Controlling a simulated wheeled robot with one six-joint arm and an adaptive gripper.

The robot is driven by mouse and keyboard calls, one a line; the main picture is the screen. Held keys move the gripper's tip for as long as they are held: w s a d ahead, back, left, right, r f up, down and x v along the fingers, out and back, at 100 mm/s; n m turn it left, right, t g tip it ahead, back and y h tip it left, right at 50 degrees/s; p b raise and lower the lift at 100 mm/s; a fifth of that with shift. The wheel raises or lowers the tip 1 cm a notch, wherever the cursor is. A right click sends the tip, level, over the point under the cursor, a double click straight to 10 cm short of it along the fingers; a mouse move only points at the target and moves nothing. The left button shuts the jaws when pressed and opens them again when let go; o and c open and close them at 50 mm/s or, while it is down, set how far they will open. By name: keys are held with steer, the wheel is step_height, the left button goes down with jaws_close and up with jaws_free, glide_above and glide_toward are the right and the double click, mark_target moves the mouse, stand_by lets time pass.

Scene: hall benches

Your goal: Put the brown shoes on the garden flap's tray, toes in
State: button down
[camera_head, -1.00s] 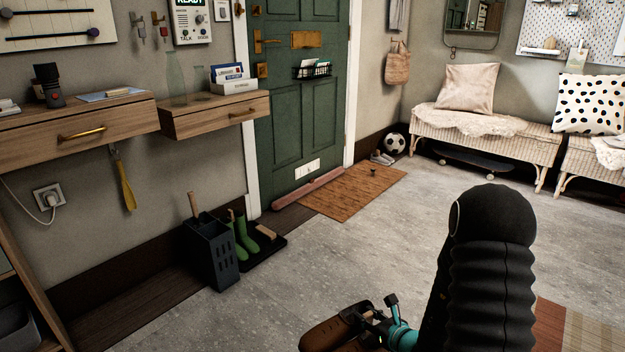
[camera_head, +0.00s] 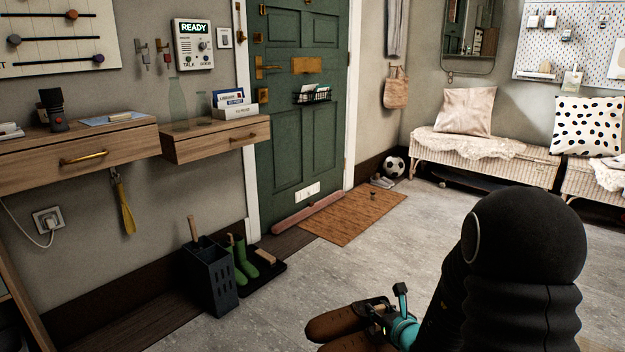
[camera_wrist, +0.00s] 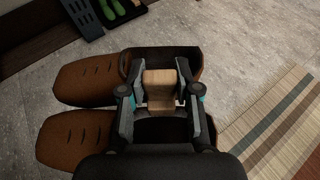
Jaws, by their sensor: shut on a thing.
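The pair of brown shoes (camera_head: 332,326) is at the bottom of the head view, partly cut off. In the wrist view the two shoes (camera_wrist: 85,82) lie side by side, toes to the left. My gripper (camera_head: 384,318) is at their heel end, shut on them. In the wrist view a light wooden-coloured piece (camera_wrist: 159,84) shows between its fingers (camera_wrist: 160,100); I cannot tell whether it belongs to the shoes. The exact grip and part of the nearer shoe are hidden by my gripper. I cannot make out a garden flap's tray in either view.
A dark boot tray (camera_head: 277,270) with green boots (camera_head: 240,258) stands by the wall beside a dark blue bin (camera_head: 208,280). A doormat (camera_head: 355,219) lies before the green door (camera_head: 298,150). A striped rug (camera_wrist: 275,125) is at the right. Grey floor between is clear.

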steer(key=shift+w+a+r, duration=0.1)
steer(key=shift+a+r, duration=0.25)
steer(key=shift+r, duration=0.35)
steer(key=shift+w+a+r, duration=0.1)
steer(key=shift+a+r, duration=0.2)
steer(key=shift+r, duration=0.4)
